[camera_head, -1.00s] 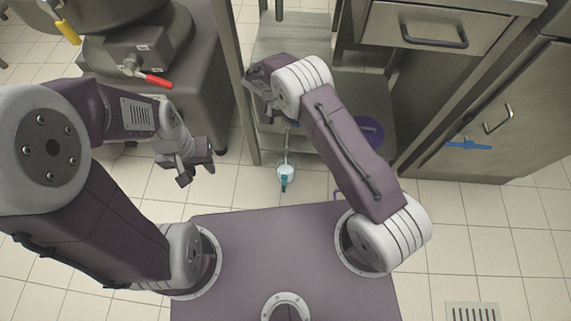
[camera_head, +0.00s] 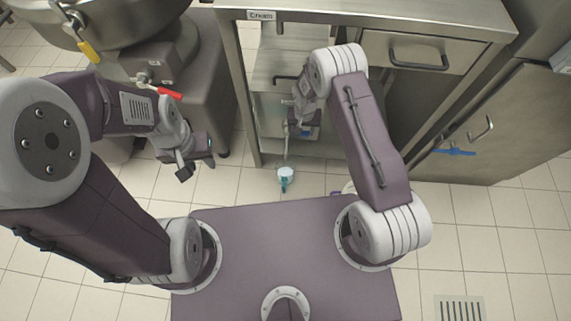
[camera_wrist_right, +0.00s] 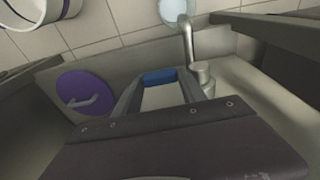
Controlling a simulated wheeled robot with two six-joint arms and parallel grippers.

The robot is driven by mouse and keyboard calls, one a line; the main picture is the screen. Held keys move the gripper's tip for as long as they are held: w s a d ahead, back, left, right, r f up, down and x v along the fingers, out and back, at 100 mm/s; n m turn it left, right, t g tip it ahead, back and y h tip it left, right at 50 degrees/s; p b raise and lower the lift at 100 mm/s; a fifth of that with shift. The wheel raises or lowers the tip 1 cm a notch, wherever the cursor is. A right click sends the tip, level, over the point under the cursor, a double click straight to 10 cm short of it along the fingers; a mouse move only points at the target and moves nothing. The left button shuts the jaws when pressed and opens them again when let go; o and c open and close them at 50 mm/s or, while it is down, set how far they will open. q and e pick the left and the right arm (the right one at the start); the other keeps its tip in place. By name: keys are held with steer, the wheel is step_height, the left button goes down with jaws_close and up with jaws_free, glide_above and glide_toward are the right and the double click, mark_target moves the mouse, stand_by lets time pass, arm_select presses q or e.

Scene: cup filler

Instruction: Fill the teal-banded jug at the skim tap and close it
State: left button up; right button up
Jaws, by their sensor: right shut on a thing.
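The jug (camera_head: 285,173) is small and pale with a teal part at its front. It is below the end of a thin steel spout (camera_head: 287,152) at the cabinet; what it rests on and its fill level are unclear. A pale round shape, probably its top, shows beyond the spout in the wrist view (camera_wrist_right: 175,9). My right gripper (camera_head: 301,128) is inside the cabinet, shut on a blue piece (camera_wrist_right: 160,77) that looks like a tap handle beside the spout's base. My left gripper (camera_head: 196,168) is open and empty, left of the cabinet.
The steel cabinet (camera_head: 455,14) has a label reading Cream at its top left and a drawer at right. A machine with a red lever (camera_head: 169,92) and a yellow handle (camera_head: 89,51) stands at left. A purple disc (camera_wrist_right: 84,92) is near the right gripper.

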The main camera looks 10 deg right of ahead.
steer(key=shift+f, duration=0.2)
steer(key=shift+y, duration=0.3)
steer(key=shift+f+p, duration=0.1)
steer(key=shift+p, duration=0.25)
steer(key=o, duration=1.5)
steer(key=r+p, duration=0.1)
steer(key=r, duration=0.2)
steer(key=r+p, duration=0.2)
steer(key=r, duration=0.1)
steer(key=s+r+p, duration=0.1)
steer(key=r+p, duration=0.1)
steer(key=r, duration=0.1)
steer(key=shift+d, duration=0.2)
